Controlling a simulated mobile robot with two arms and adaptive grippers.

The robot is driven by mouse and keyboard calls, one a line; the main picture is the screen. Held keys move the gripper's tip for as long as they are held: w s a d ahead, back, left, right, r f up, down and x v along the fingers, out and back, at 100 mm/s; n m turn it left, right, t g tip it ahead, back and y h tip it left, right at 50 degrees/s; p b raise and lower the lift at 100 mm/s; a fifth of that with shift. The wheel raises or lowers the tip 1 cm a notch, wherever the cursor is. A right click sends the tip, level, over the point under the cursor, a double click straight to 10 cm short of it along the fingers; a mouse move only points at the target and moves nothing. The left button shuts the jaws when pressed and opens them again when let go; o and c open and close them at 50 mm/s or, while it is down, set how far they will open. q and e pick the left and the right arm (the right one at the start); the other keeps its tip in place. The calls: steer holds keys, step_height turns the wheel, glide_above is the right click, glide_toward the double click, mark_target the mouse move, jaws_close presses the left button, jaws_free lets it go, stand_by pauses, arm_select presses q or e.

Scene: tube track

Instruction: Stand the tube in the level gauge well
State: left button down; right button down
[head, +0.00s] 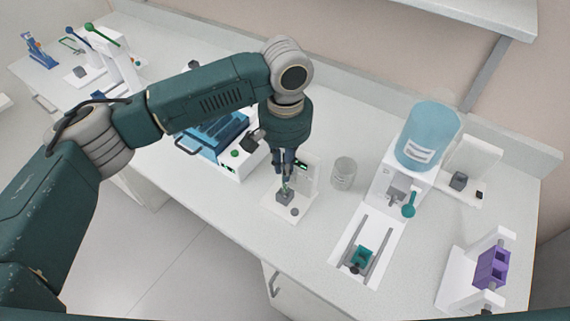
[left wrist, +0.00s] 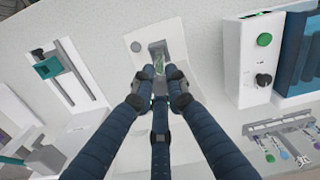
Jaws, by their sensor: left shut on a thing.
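My left gripper (head: 285,168) points down over a small white stand (head: 272,203) with a grey block (head: 284,198) on it. The gripper is shut on a slim clear tube with green in it (head: 286,187). The tube also shows in the left wrist view (left wrist: 159,66), between the fingertips (left wrist: 163,88). It is near upright, its lower end at the grey block (left wrist: 157,46). The fingers hide part of it, and I cannot tell how deep it sits in the well. My right gripper is not in view.
A clear jar (head: 343,174) stands just right of the stand. A white machine with a blue rack (head: 238,166) is close on the left. Right are a rail track with a teal carriage (head: 362,257), a dispenser with a blue bottle (head: 429,137) and a purple block (head: 491,268).

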arm_select(q)
steer(key=shift+f, duration=0.2)
steer(key=shift+f, duration=0.35)
steer(key=shift+f, duration=0.15)
steer(key=shift+f+p, duration=0.35)
steer(key=shift+p, duration=0.05)
steer(key=shift+f, duration=0.15)
steer(key=c, duration=1.7)
jaws_free()
steer(key=shift+o, duration=0.2)
